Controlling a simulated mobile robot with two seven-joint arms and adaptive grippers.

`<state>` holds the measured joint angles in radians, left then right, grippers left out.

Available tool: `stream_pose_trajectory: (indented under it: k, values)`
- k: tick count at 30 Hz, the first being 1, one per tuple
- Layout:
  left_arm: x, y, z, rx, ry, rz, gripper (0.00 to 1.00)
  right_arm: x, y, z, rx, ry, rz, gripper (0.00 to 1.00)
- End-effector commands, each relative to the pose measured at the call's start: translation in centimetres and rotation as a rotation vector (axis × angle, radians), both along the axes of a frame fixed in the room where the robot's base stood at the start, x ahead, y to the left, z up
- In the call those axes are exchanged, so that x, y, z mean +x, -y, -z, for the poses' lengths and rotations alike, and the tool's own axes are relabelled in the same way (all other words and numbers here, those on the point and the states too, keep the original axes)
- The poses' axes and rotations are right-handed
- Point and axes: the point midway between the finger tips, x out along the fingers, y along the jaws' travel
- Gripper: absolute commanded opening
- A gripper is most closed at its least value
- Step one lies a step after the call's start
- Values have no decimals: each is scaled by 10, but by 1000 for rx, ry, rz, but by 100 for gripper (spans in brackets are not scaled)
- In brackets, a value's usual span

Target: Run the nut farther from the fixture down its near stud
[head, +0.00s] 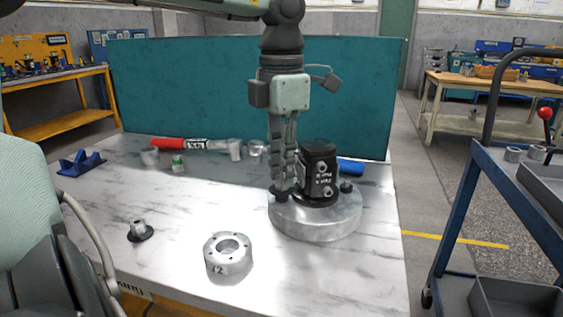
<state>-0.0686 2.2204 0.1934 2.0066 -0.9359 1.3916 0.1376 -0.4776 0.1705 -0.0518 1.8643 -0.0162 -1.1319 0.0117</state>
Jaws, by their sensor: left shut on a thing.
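A round metal fixture (316,222) sits on the table with a black motor block (318,166) standing on it. My left gripper (281,190) points straight down at the left side of the fixture, beside the motor. It is shut on a small dark nut (282,196) low at the fixture's top face; the fingers hide most of the nut and any stud under it. Another dark nut (346,187) sits on the fixture to the right of the motor. How far the held nut is down its stud cannot be told. My right gripper is not in view.
A metal ring marked 12 (228,256) and a small metal part on a black disc (139,231) stand on the table (180,270). A red-handled tool (190,145), metal cups and a blue bracket (80,163) lie behind. A teal panel (200,85) closes the back.

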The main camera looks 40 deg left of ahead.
Motion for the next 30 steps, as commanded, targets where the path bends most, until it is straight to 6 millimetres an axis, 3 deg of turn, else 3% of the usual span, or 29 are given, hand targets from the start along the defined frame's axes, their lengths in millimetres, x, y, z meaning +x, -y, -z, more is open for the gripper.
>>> stream_pose_trajectory:
  k: [5,15,24,30]
  values:
    - [0,0,-1,-2,0,234,0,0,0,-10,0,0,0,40]
    - [0,0,0,-1,0,281,0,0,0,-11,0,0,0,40]
    - [0,0,0,-2,-2,644,0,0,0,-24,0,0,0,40]
    - [0,0,1,0,-2,670,0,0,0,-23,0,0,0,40]
